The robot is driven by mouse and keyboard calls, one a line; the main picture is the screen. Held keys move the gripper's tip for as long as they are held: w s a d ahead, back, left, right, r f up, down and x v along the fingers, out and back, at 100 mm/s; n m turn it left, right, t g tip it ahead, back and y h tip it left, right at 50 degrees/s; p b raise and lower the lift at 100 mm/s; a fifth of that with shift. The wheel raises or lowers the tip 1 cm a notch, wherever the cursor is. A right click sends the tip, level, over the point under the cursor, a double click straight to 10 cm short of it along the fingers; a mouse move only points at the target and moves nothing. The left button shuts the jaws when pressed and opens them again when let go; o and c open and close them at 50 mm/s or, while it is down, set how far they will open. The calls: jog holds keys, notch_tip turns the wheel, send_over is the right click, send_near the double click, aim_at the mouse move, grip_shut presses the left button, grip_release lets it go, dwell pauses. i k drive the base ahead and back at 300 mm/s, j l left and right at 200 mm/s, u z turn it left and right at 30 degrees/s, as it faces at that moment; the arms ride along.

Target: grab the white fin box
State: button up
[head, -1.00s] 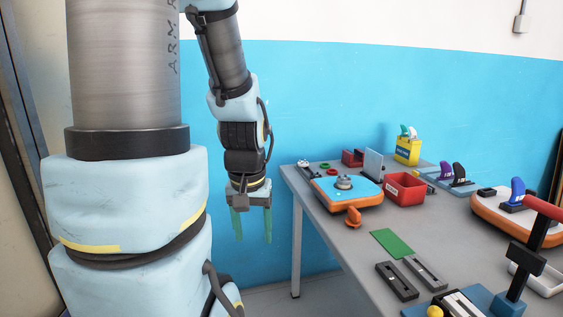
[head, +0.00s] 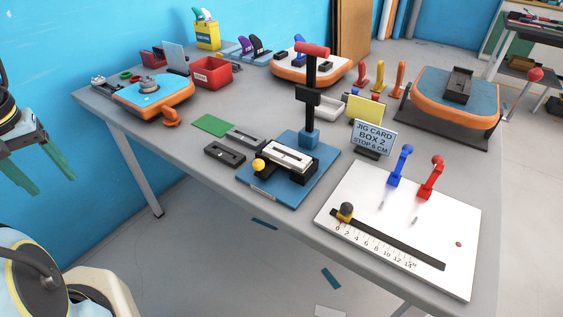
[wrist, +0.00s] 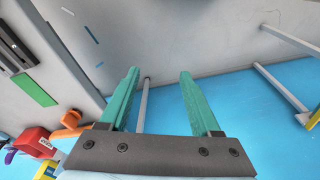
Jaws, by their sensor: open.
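The white fin box (head: 287,156) is a long white block with a dark slot. It sits on a black holder on the blue base (head: 310,181) of a red-handled press, near the table's front edge. Two similar dark boxes, a grey one (head: 246,137) and a black one (head: 225,154), lie to its left. My gripper (head: 38,172) is at the far left in the head view, off the table and well away from the white box. In the wrist view its green fingers (wrist: 159,74) are apart with nothing between them. The white box is not visible there.
The press column (head: 311,90) rises directly behind the white box, and a yellow knob (head: 258,165) is at its left. A green mat (head: 213,125) lies to the left.

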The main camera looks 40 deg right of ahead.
aim_at(279, 153)
jog(key=k+l+z, duration=0.1)
jog(key=z, duration=0.85)
jog(key=k+l, duration=0.05)
jog(key=k, duration=0.05)
